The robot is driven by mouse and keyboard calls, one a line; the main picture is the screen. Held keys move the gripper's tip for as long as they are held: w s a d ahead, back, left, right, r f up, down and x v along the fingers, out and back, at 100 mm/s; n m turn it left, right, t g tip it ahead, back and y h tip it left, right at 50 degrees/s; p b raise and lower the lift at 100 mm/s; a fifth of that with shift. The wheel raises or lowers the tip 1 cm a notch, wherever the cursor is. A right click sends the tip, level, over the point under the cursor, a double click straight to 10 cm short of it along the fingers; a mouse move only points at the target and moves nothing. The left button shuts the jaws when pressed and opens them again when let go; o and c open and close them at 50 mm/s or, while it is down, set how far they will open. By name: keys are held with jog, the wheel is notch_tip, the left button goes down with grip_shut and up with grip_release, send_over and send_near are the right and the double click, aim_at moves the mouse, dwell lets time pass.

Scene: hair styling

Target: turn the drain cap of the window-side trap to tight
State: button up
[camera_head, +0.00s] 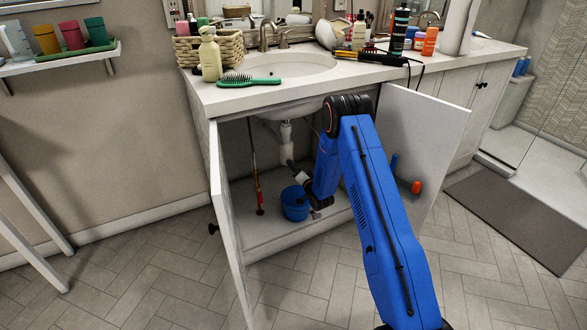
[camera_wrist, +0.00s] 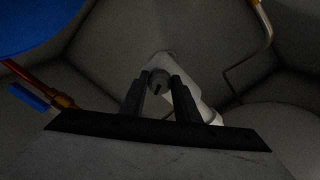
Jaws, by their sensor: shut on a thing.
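The white trap pipe (camera_head: 286,137) hangs below the sink inside the open cabinet. In the wrist view, part of the white pipe (camera_wrist: 189,98) runs behind my gripper. A small round grey drain cap (camera_wrist: 158,81) with a dark slot is at its end. My gripper (camera_wrist: 160,88) is shut on this cap, one dark finger at each side. In the head view, my blue arm reaches into the cabinet, and the cap and fingertips are hard to make out. How tight the cap is cannot be told.
Two open cabinet doors (camera_head: 229,230) (camera_head: 425,125) flank the opening. An orange-capped item (camera_head: 416,187) is near the right door.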

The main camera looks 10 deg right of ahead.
jog(key=shift+s+f+m, duration=0.1)
jog(key=shift+f+m, duration=0.05)
jog(key=shift+m, duration=2.05)
jog(key=o, duration=1.1)
jog(key=shift+c, duration=0.2)
jog(key=v, duration=1.7)
jog(key=shift+s, duration=0.2)
jog(key=shift+d, duration=0.1)
jog(key=shift+w, duration=0.1)
